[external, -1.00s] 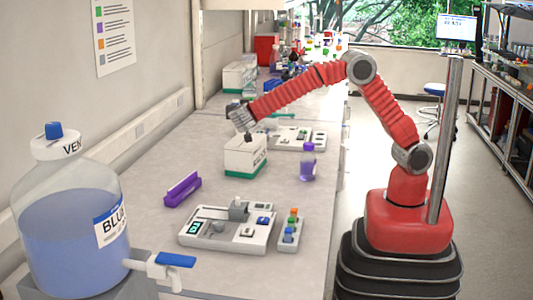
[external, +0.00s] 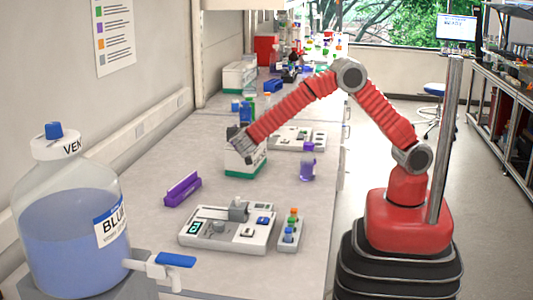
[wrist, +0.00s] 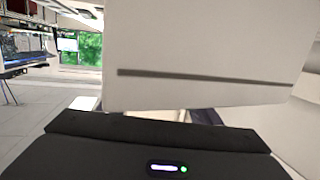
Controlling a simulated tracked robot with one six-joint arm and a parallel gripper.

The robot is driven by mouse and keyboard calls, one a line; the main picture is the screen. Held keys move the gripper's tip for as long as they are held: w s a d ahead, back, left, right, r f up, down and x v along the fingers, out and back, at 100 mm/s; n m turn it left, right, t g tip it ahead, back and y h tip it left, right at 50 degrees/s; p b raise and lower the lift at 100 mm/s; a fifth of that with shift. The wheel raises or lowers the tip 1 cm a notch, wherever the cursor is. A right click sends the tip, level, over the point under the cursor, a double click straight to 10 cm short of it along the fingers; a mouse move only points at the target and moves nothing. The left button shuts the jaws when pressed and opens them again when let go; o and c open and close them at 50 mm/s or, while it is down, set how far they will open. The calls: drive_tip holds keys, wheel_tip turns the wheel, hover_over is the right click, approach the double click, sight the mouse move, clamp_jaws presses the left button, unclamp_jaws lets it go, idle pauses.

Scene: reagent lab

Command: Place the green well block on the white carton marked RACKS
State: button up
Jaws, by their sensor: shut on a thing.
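The white carton (external: 233,167) with a green lower band stands on the bench in the external view; its lettering is partly covered and too small to read. My gripper (external: 247,159) points down over the carton and hides its upper part. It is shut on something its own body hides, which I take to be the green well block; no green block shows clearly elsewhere. I cannot tell whether it touches the carton. In the wrist view, a large pale panel (wrist: 210,45) with a dark line fills the middle, above my dark gripper body; I cannot tell what it is.
A purple rack (external: 182,189) lies left of the carton and a purple bottle (external: 307,164) stands to its right. A white device (external: 228,229) and a small vial rack (external: 289,233) are nearer. Another device (external: 300,138) and blue-capped bottles (external: 246,110) are behind.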

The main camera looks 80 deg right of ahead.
drive_tip(key=shift+f, duration=0.45)
drive_tip(key=o, duration=1)
drive_tip(key=shift+f, duration=0.1)
drive_tip(key=v, duration=1.2)
